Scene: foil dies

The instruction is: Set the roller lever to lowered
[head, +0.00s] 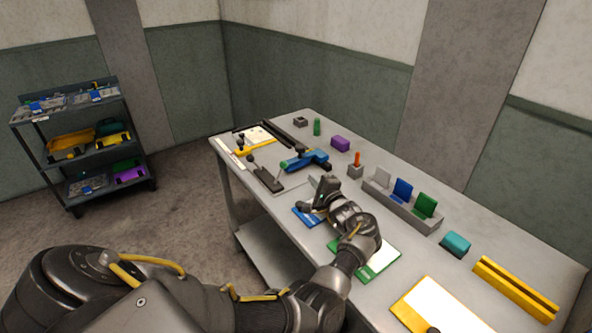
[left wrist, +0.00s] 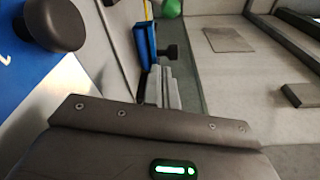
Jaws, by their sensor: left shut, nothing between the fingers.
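My left gripper (head: 322,188) is over the near middle of the table, just in front of a blue clamp-like device (head: 306,160). Its fingers (left wrist: 160,87) are shut and empty in the left wrist view. The device shows there as a blue block (left wrist: 145,48) beyond the fingertips, with a green ball (left wrist: 172,8) further off. A short green-tipped lever (head: 283,165) stands slanted at the device's left end. A dark base (head: 266,179) to its left carries a black-knobbed lever (head: 250,158). I cannot tell which is the roller lever. My right gripper is out of view.
A blue-edged card (head: 310,220) and a green-edged card (head: 384,260) lie near and under my forearm. A grey rack (head: 408,215) with coloured plates, a teal block (head: 455,243) and a yellow rail (head: 514,287) stand right. A shelf cart (head: 80,140) is far left.

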